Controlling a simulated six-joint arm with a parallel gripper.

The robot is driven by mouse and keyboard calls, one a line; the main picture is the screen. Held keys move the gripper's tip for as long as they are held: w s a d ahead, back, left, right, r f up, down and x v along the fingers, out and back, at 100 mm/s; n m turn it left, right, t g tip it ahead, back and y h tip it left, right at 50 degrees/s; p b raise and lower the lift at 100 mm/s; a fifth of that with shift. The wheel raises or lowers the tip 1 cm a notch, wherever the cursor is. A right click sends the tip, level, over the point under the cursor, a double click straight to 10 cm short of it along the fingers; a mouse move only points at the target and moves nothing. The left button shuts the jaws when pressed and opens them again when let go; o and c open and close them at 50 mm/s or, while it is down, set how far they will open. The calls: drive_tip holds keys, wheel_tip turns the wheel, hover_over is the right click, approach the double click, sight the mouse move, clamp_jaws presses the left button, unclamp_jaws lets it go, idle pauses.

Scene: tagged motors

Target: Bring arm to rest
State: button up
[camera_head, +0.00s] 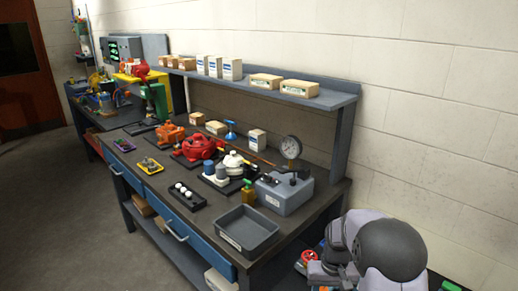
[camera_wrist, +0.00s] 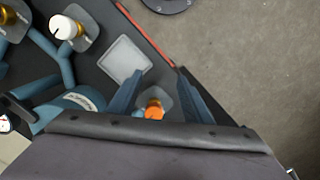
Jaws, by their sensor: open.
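In the wrist view, the two dark blue fingers of my gripper (camera_wrist: 160,72) are spread apart, with nothing pinched between their tips. An orange-topped piece on a grey pad (camera_wrist: 154,108) shows between the fingers, close to the gripper body. I cannot tell how far below the fingers it is. In the head view, grey rounded links of my arm (camera_head: 391,250) are at the bottom right, beside the near right end of the workbench (camera_head: 232,191). My gripper cannot be made out there.
In the wrist view, a white-topped knob (camera_wrist: 63,27), an empty grey square pad (camera_wrist: 124,58) and teal parts lie left; bare floor (camera_wrist: 250,60) is right. The bench holds a grey tray (camera_head: 246,232), a red motor-like unit (camera_head: 199,146), a gauge (camera_head: 290,147) and a shelf (camera_head: 330,99) with boxes.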

drive_tip(key=s+a+r, duration=0.2)
drive_tip(key=s, duration=0.9)
drive_tip(key=s+a+r, duration=0.2)
drive_tip(key=s, duration=0.9)
wheel_tip(320, 180, up, 3)
drive_tip(key=w+a+n+t, duration=0.1)
drive_tip(key=w, duration=0.1)
wheel_tip(320, 180, down, 16)
drive_tip(key=b, duration=1.6)
drive_tip(key=shift+w, duration=0.2)
drive_tip(key=shift+a+f, duration=0.1)
wheel_tip(320, 180, down, 22)
drive_tip(key=b, duration=2.1)
drive_tip(key=shift+r+b, duration=0.2)
drive_tip(key=shift+b, duration=0.2)
drive_tip(key=shift+r, duration=0.2)
